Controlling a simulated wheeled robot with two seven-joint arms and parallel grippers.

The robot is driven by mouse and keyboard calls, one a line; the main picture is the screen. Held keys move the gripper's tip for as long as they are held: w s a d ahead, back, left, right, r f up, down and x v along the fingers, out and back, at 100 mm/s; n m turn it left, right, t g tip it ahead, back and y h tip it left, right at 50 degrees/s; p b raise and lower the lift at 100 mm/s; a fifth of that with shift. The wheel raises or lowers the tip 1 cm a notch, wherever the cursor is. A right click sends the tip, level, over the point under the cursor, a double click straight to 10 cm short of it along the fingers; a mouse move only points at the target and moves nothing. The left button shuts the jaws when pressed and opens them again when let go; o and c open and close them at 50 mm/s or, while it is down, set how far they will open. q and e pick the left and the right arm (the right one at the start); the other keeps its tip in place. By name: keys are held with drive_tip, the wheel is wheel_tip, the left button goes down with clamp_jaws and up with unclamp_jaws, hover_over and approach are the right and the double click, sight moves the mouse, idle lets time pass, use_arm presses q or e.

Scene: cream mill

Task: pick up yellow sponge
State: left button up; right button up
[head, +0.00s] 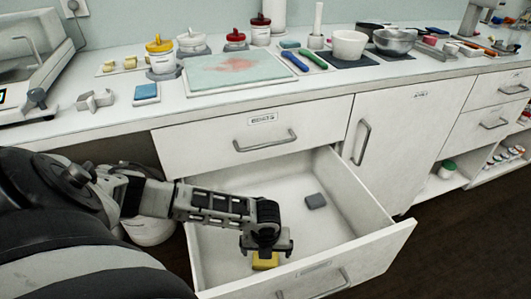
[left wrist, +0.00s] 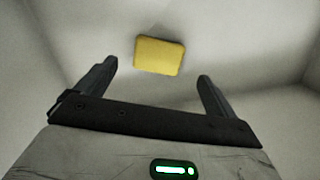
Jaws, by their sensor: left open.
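The yellow sponge (head: 265,261) lies on the floor of the open lower drawer (head: 372,238), near its front. In the left wrist view the sponge (left wrist: 159,56) lies beyond the fingertips, roughly between the two finger lines. My left gripper (head: 266,248) reaches down into the drawer just above the sponge and partly covers it in the head view. Its fingers stand apart in the left wrist view (left wrist: 157,70), with nothing between them. My right gripper is in neither view.
The drawer walls surround my left gripper. The counter above holds a cutting board (head: 236,72), a blue sponge-like block (head: 146,92), jars and bowls. A closed drawer (head: 262,134) sits above the open one.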

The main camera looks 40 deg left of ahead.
use_arm(q)
drive_tip(key=shift+w+a+f+b, duration=0.15)
drive_tip(key=shift+f+b, duration=0.3)
drive_tip(key=shift+f, duration=0.95)
drive_tip(key=shift+w+a+f+b, duration=0.15)
drive_tip(key=shift+f+b, duration=0.25)
drive_tip(key=shift+f, duration=0.95)
drive_tip(key=shift+s, duration=0.1)
drive_tip(key=c, duration=1.1)
drive_tip(key=shift+c, duration=0.2)
drive_tip(key=shift+r, duration=0.1)
wheel_tip(320, 180, up, 10)
drive_tip(key=p, duration=0.3)
drive_tip(key=o, duration=0.4)
drive_tip(key=shift+c, duration=1.2)
